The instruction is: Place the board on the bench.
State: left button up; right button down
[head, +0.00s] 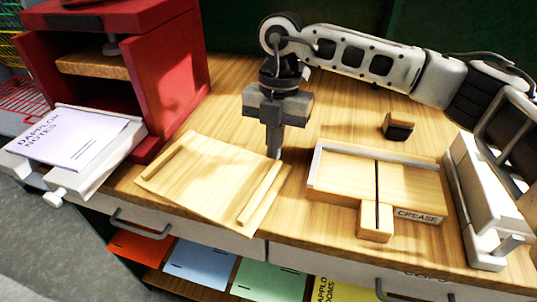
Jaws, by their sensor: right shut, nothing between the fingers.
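A flat pale wooden board (205,182) with a raised strip along its left and right sides lies on the wooden bench top (240,95), its near edge close to the bench's front edge. My right gripper (274,157) points down just beyond the board's right side, shut and empty. Its fingertips are near the board's far right corner; I cannot tell whether they touch it. My left gripper is not in view.
A wooden creasing tray (340,170) labelled CREASE sits right of the gripper. A red press (165,80) stands at left, with papers (68,137) before it. A small dark block (397,128) lies behind the tray. A white device (475,200) stands at right.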

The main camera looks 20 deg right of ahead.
aim_at(269, 174)
jog(key=shift+s+a, duration=0.45)
jog(key=shift+s, duration=0.15)
jog(key=shift+s+a, duration=0.4)
jog(key=shift+s, duration=0.2)
jog(key=shift+f+p, duration=0.25)
jog(key=shift+p, duration=0.3)
jog(key=shift+f+b, duration=0.45)
jog(key=shift+f, duration=0.05)
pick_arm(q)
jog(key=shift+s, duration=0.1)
pick_arm(e)
jog(key=shift+s, duration=0.1)
jog(key=shift+f, duration=0.2)
